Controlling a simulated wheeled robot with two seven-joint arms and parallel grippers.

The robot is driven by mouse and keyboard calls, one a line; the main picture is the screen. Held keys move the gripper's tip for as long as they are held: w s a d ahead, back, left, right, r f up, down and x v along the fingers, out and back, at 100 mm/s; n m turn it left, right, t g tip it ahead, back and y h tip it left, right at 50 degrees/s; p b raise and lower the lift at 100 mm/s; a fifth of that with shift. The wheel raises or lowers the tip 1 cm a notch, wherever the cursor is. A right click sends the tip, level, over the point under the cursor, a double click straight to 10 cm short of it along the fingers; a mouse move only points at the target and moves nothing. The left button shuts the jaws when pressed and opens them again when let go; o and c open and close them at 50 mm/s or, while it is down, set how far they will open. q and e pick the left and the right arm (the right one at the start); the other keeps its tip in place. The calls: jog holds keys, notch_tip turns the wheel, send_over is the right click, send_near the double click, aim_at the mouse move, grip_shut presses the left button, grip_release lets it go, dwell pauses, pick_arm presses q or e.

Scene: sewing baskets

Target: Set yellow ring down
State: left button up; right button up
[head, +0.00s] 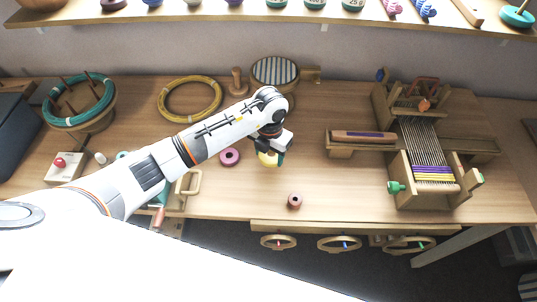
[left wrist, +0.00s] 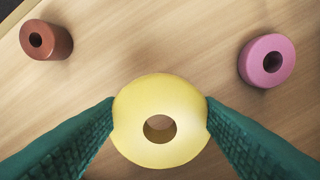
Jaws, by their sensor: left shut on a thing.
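The yellow ring (left wrist: 160,95) is a thick yellow ring with a round hole, between the green fingers of my left gripper (left wrist: 160,122) in the left wrist view. The fingers touch it on both sides. In the head view the yellow ring (head: 268,160) shows under my left gripper (head: 270,154), over the middle of the table. The gripper partly covers it there. I cannot tell whether the ring touches the table. My right gripper is not in view.
A pink ring (head: 229,156) lies to the left of the yellow one, and a brown-red ring (head: 295,200) lies nearer the table's front edge. A small loom (head: 430,150) stands at the right. Bare table (head: 340,190) lies between the brown-red ring and the loom.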

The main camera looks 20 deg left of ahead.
aim_at(269, 168)
pick_arm(q)
jog(key=shift+f, duration=2.35)
jog(key=shift+f, duration=0.2)
jog(key=o, duration=0.9)
jog(key=shift+o, duration=0.2)
notch_tip(269, 168, up, 12)
jog(key=shift+r+b, duration=0.25)
jog(key=shift+b, duration=0.1)
